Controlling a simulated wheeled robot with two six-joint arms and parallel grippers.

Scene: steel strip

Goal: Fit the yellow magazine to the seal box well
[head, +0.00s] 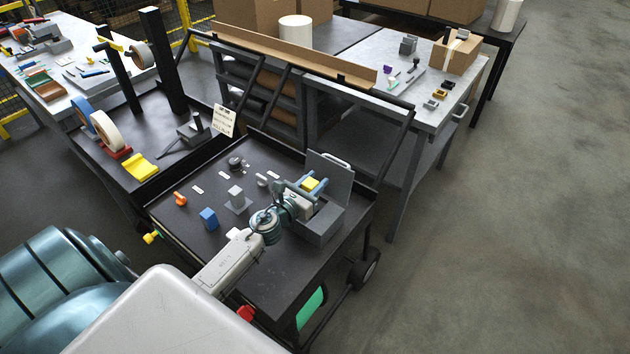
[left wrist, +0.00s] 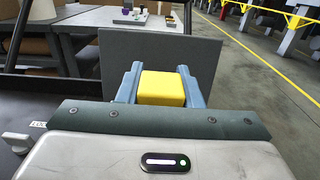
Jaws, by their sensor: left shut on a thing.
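The yellow magazine (head: 311,184) is a small yellow block between the fingers of my left gripper (head: 308,187). In the left wrist view the yellow magazine (left wrist: 161,88) sits between the two blue-grey fingers, and my left gripper (left wrist: 159,84) is shut on it. The grey seal box (head: 318,224) stands on the dark cart top, with its lid (head: 331,178) raised behind the gripper. The lid (left wrist: 158,55) also fills the middle of the wrist view. The gripper is over the box. The well is hidden, so I cannot tell whether the magazine touches it. My right gripper is not in view.
A blue block (head: 209,218), an orange knob-like part (head: 180,199) and a grey block on a plate (head: 237,199) stand left of the box. A metal table (head: 385,105) with small parts stands behind. The cart's front right top is clear.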

